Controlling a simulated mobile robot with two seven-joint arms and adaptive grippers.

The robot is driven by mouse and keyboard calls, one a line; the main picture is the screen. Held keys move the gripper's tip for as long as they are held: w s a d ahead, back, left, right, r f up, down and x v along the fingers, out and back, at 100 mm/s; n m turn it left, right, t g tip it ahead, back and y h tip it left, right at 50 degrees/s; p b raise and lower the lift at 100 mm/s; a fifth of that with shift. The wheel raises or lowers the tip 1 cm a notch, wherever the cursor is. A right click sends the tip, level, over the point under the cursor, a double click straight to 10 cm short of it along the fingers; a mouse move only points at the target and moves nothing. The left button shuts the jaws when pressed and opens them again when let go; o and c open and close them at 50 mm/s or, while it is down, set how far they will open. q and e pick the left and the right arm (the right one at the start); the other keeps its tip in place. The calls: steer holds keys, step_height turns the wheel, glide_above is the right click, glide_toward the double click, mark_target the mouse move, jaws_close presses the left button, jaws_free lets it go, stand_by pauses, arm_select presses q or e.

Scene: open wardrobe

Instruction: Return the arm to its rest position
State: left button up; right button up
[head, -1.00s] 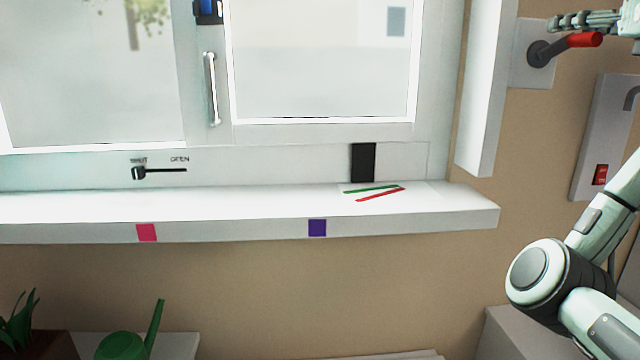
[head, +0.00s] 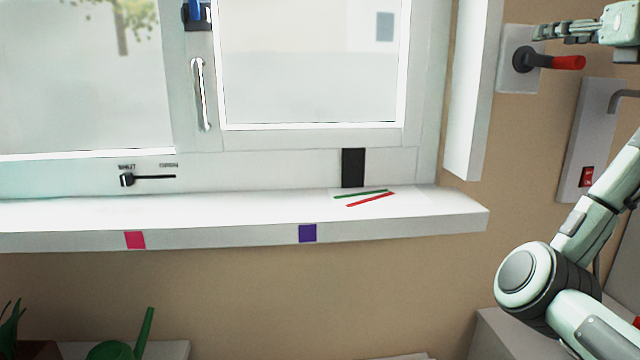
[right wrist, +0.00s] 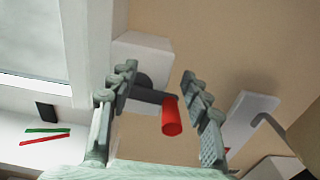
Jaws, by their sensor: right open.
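My right gripper (head: 546,32) is at the upper right of the head view, just above a wall lever with a red grip (head: 568,62). A gap shows between its fingers and the lever there. In the right wrist view the gripper (right wrist: 158,76) is open, its two fingers spread apart. The red grip (right wrist: 172,116) appears between the fingers in that picture, with nothing held. My right arm (head: 600,215) comes in from the right edge, with its elbow low at the lower right. My left gripper is not in view.
A window with a vertical handle (head: 200,95) stands above a white sill (head: 430,215). Green and red sticks (head: 370,199) lie or are marked on it. A wall plate with a red switch (head: 587,177) is near my right arm. A green watering can (head: 110,350) is low left.

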steer(key=a, duration=0.5)
steer(key=shift+s+a+f, duration=0.1)
steer(key=shift+s+a, duration=0.2)
steer(key=shift+s, duration=0.05)
steer(key=shift+s+a+f, duration=0.1)
steer(key=shift+a+f, duration=0.15)
steer(key=shift+f, duration=0.7)
steer(key=shift+w+a+f, duration=0.1)
steer(key=shift+a+f, duration=0.2)
steer(key=shift+f, duration=0.65)
steer(key=shift+s+a+f, duration=0.1)
steer(key=shift+a+f, duration=0.15)
steer(key=shift+f, duration=0.7)
steer(key=shift+f, duration=0.1)
